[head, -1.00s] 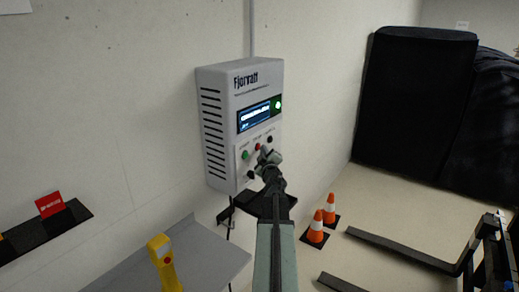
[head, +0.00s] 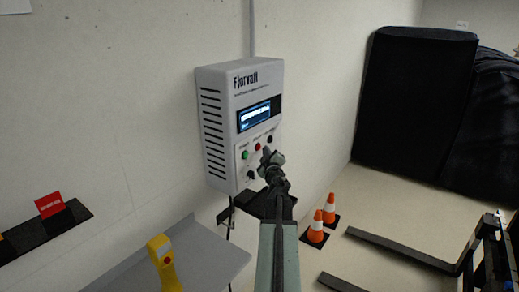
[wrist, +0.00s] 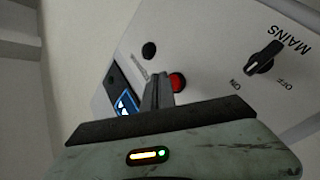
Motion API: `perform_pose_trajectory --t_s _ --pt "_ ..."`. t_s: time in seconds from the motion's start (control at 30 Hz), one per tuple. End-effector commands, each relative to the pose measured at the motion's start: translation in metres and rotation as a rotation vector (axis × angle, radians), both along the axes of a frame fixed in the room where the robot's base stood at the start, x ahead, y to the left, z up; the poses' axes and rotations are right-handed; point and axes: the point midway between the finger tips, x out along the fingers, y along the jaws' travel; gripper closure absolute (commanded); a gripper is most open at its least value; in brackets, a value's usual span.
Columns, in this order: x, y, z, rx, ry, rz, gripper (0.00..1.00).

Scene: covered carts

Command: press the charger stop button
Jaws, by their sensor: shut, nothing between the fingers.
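The charger (head: 215,130) is a light grey wall box marked Fjorvatt, with a lit blue display (head: 254,116). Below the display are a green button (head: 245,155), a red button (head: 257,147) and a black button (head: 270,139). My gripper (head: 267,153) is shut and empty in front of the panel, just right of and below the red button. In the wrist view the fingertips (wrist: 159,77) are right beside the red button (wrist: 177,82), overlapping its edge; I cannot tell whether they touch it. Labels at the buttons are too small to read.
A black mains knob (wrist: 264,58) sits on the same panel. A grey shelf (head: 205,262) with a yellow device (head: 163,262) is at lower left. Orange cones (head: 329,208), fork arms (head: 385,246) and a dark covered cart (head: 415,105) stand at right.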

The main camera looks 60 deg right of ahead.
Motion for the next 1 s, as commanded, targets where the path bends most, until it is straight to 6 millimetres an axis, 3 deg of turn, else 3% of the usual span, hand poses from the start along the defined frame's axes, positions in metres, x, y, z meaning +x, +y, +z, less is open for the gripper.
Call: perform_pose_trajectory --t_s 0.27,0.73,1.0 --pt "-0.005 0.0 0.0 0.0 0.0 -0.001 1.0" --pt "-0.049 0.0 0.0 0.001 0.0 -0.002 1.0" --pt "-0.051 0.0 0.0 0.0 0.0 -0.001 1.0"
